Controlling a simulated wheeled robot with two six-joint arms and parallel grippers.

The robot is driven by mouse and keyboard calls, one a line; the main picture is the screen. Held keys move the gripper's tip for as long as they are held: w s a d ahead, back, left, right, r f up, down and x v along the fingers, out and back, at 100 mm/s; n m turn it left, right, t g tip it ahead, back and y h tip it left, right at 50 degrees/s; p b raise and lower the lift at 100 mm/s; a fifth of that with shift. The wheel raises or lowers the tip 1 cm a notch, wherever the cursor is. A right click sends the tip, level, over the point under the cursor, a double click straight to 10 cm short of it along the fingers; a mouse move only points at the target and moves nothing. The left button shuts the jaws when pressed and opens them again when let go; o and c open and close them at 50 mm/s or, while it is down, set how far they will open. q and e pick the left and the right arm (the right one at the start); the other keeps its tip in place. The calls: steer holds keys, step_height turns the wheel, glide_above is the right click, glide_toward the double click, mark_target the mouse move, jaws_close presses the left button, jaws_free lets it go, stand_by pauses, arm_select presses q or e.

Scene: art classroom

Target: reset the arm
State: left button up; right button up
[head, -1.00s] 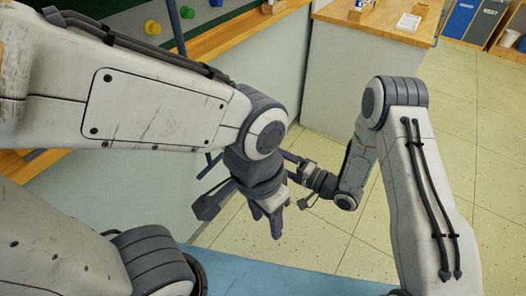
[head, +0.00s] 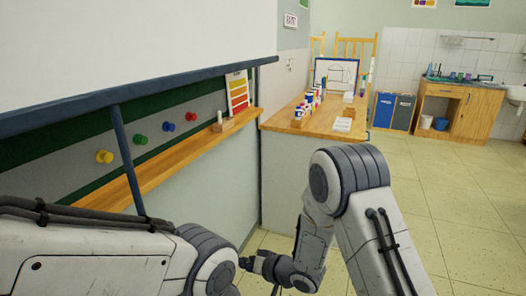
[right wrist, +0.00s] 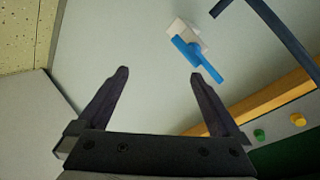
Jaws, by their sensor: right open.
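My right arm (head: 345,185) stands bent at the right of the head view, with its forearm hanging down and its wrist (head: 270,266) pointing left beside my left arm. The right gripper's fingers are hidden in the head view. In the right wrist view my right gripper (right wrist: 159,75) is open and empty, facing a pale wall. My left arm (head: 100,255) comes in at the lower left of the head view. Its gripper is out of view.
A whiteboard (head: 130,35) and a wooden ledge (head: 170,166) run along the left. A wooden-topped counter (head: 320,120) with paint bottles stands ahead. Floor (head: 460,205) is clear at right.

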steer(key=s+d+r+n+g+h+p, duration=0.1)
steer(key=s+d+r+n+g+h, duration=0.25)
steer(key=s, duration=0.65)
steer(key=s+d+r+n+g+h, duration=0.1)
steer(key=s+d+r+h, duration=0.2)
steer(key=s+d+r, duration=0.5)
steer(key=s+d+r+n+g+h+p, duration=0.1)
steer(key=s+r+n+g+h, duration=0.15)
steer(key=s, duration=0.85)
step_height(320, 180, up, 18)
steer(key=m+p, duration=0.1)
steer(key=p, duration=1.5)
steer(key=shift+f+h+p, duration=0.25)
steer(key=shift+h+p, duration=0.1)
steer(key=shift+h, duration=0.05)
